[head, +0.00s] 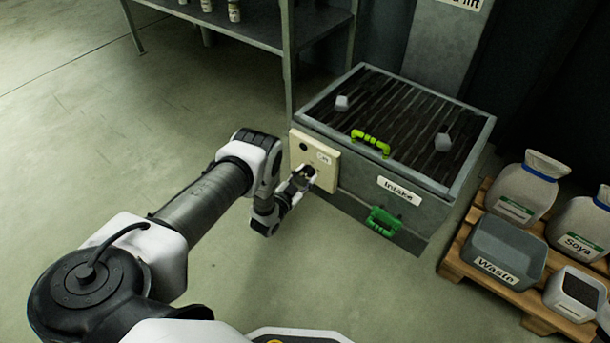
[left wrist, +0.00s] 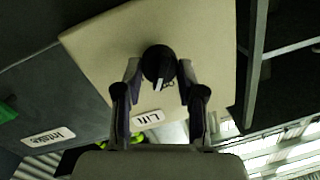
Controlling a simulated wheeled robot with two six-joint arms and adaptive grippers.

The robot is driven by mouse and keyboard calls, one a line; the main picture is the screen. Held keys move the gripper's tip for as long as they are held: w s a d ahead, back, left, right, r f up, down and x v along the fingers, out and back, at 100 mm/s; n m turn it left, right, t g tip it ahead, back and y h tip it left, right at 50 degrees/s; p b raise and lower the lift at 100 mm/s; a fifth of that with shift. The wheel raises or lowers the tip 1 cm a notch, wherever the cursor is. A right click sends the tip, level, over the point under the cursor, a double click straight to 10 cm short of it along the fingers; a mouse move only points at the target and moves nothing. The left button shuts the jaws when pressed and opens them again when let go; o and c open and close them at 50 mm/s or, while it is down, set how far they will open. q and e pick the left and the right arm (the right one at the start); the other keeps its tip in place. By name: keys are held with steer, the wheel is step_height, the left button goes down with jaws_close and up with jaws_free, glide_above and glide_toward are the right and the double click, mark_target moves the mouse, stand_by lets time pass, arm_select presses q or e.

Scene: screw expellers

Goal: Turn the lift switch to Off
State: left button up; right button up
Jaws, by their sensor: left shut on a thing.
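The lift switch is a round black knob (left wrist: 156,60) with a white pointer mark, set on a cream panel (left wrist: 205,40). In the left wrist view the mark points down and slightly right, towards small marking that I cannot read. A white "Lift" label (left wrist: 148,118) is on the panel below the knob. In the head view the cream panel (head: 328,178) is on the side of the intake box. My left gripper (head: 307,172) is at the panel, its fingers on both sides of the knob and shut on it. The gripper partly hides the knob in the head view. My right gripper is out of view.
A metal shelf (head: 318,20) stands behind. A pallet (head: 458,252) with a Waste bin (head: 508,247) and sacks is at right. Floor at left is clear.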

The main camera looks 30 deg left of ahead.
arm_select(q)
steer(key=n, duration=0.6)
steer(key=shift+a+r+h, duration=0.1)
steer(key=shift+h, duration=0.2)
steer(key=shift+g, duration=0.3)
steer(key=o, duration=1.2)
steer(key=shift+c, duration=0.2)
steer(key=s+r, duration=0.1)
steer(key=s, duration=1.1)
steer(key=shift+w+a+r, duration=0.1)
